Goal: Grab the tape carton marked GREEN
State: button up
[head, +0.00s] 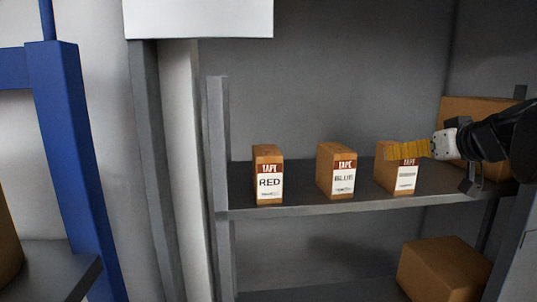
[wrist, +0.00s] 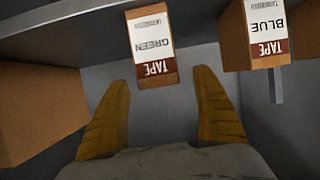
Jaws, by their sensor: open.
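Three small brown tape cartons stand in a row on a grey shelf. The GREEN carton (wrist: 152,45) shows in the wrist view at top middle, its label upside down there. In the head view it is the rightmost carton (head: 404,178), its upper part covered by my gripper. My gripper (head: 392,151) has yellow fingers and is open. In the wrist view its fingertips (wrist: 157,78) lie left and right of the GREEN carton's near end, with nothing held between them. I cannot tell whether a finger touches the carton. The BLUE carton (head: 338,171) and RED carton (head: 268,175) stand to the left.
The shelf (head: 300,211) has free room between the cartons. A larger brown box (head: 460,106) stands behind my arm at right; another box (head: 440,265) sits on the lower level. A grey upright (head: 218,140) bounds the shelf at left.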

jog(key=p+x, duration=0.1)
jog(key=x, duration=0.5)
jog(key=shift+w+d+f+p, duration=0.15)
jog(key=shift+f+p, duration=0.15)
jog(key=shift+p, duration=0.1)
jog(key=shift+s+r, duration=0.1)
jog(key=shift+s, duration=0.15)
jog(key=shift+c, duration=0.2)
jog(key=c, duration=1.4)
